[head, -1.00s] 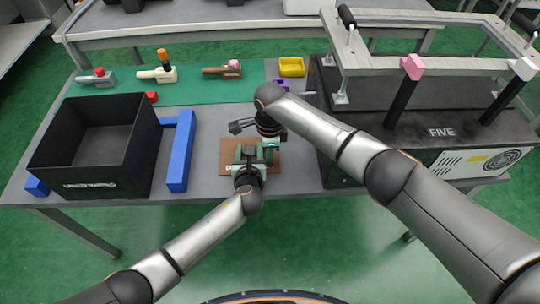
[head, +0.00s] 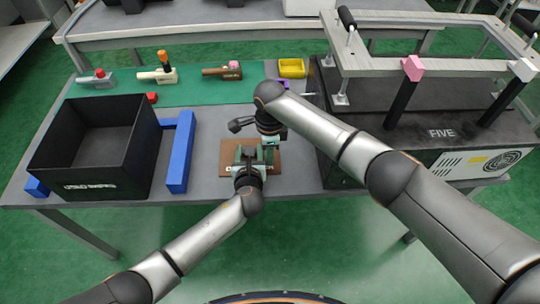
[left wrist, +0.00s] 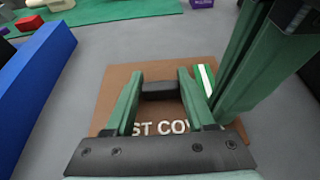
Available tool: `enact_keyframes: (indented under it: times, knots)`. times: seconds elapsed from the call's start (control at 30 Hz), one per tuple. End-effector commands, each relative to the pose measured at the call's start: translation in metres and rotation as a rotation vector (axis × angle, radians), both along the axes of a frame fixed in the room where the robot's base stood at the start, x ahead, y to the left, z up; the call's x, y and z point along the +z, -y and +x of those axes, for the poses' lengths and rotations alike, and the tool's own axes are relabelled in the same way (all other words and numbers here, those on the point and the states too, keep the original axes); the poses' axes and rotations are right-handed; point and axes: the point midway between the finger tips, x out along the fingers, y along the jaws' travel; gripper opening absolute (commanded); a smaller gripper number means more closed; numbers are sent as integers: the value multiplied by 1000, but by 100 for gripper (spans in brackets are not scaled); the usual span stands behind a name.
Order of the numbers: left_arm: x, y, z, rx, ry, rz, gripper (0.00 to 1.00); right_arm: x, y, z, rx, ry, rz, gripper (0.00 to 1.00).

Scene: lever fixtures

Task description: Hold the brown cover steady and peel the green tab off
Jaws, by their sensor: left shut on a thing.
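The brown cover (head: 227,161) is a flat plate lying on the grey table, with white lettering partly hidden by my left gripper. It also shows in the left wrist view (left wrist: 117,85). My left gripper (left wrist: 158,88) is shut on the black handle (left wrist: 158,91) of the cover, one finger on each side. The green tab (left wrist: 204,80), with a white stripe, lies at the right side of the cover. My right gripper (head: 269,154) reaches down over the cover's right part, close to the tab. Whether its fingers touch the tab or are open I cannot tell.
A black open bin (head: 98,190) and a blue bracket (head: 178,158) stand left of the cover. A large black box (head: 425,115) with a metal frame stands to the right. Several small levers and a yellow tray (head: 291,68) sit along the green mat (head: 215,92) behind.

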Motion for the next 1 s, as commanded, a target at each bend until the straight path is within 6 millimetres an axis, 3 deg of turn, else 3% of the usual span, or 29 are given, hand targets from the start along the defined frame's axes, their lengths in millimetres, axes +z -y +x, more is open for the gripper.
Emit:
enact_keyframes:
  times: [0.6,1.0]
  knots:
    - [-1,-1,-1,1,-3,0,0,3,0,0,-1,-1,0,0]
    - [-2,-1,-1,1,-3,0,0,19,0,0,0,0,0,0]
